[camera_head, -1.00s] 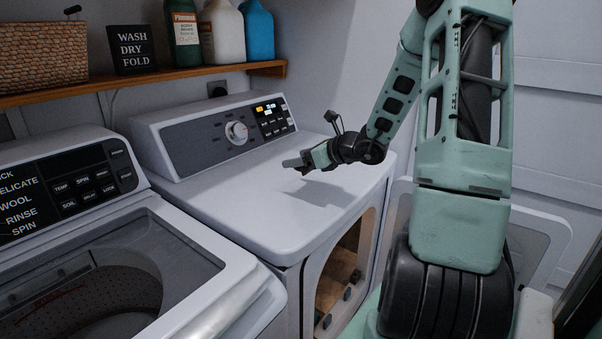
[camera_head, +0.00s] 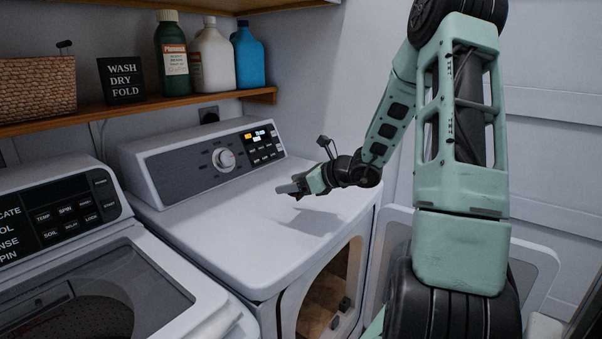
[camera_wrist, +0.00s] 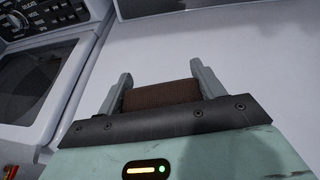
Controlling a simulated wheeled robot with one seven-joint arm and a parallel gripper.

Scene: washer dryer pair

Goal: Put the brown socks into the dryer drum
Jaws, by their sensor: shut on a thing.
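My gripper (camera_wrist: 162,88) is shut on the brown socks (camera_wrist: 162,94), which show as a dark brown bundle between its two fingers in the wrist view. In the head view my gripper (camera_head: 290,189) is above the white dryer top (camera_head: 235,225), with a shadow below it; the socks cannot be made out there. The dryer (camera_head: 210,250) is the right-hand machine. Its front door (camera_head: 530,265) stands open to the right, partly hidden behind my arm. The drum opening (camera_head: 328,290) shows a tan interior, seen at a steep angle, with small dark shapes at its edge.
The washer (camera_head: 170,285) stands left of the dryer, with a see-through lid. A wooden shelf (camera_head: 150,107) above holds a wicker basket (camera_head: 35,90), a sign (camera_head: 122,80) and several bottles. My arm fills the right side of the head view, near the wall.

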